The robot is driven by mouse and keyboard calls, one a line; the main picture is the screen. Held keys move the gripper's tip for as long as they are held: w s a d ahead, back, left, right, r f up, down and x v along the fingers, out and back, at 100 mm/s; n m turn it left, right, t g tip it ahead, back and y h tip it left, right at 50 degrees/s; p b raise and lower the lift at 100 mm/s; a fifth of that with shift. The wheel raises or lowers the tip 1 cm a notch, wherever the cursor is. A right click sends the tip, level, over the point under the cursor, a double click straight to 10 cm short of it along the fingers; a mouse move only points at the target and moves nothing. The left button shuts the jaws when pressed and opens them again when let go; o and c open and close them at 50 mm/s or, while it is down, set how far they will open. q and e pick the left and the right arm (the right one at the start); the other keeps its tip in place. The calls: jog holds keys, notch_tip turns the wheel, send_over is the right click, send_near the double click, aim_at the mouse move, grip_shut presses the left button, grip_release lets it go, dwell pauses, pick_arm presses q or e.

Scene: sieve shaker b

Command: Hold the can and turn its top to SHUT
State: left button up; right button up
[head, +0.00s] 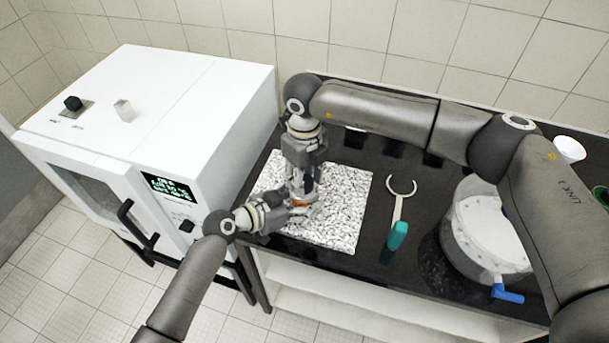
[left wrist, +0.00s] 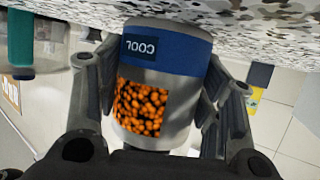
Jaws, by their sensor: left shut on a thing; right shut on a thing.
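The can (left wrist: 185,60) is silver with a blue band marked COOL and a patch of orange round shapes. In the left wrist view it appears upside down, its blue end by the speckled mat (left wrist: 255,15). My left gripper (left wrist: 160,88) has a finger on each side of it and is shut on it. In the head view only a bit of orange on the can (head: 300,203) shows between my grippers. My left gripper (head: 287,212) comes from the lower left. My right gripper (head: 303,187) points down from above, shut on the can's top, which it hides.
The speckled mat (head: 345,205) lies on a black counter (head: 420,190). Right of it lie a hook-ended tool with a teal handle (head: 398,235) and a round clear-walled vessel with a blue handle (head: 508,294). A white oven-like cabinet (head: 190,100) stands close on the left.

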aim_at(305, 180)
jog(key=shift+w+m, duration=0.1)
jog(key=shift+m, duration=0.6)
jog(key=o, duration=1)
jog(key=shift+r, duration=0.1)
notch_tip(305, 180, up, 12)
jog(key=shift+f, duration=0.1)
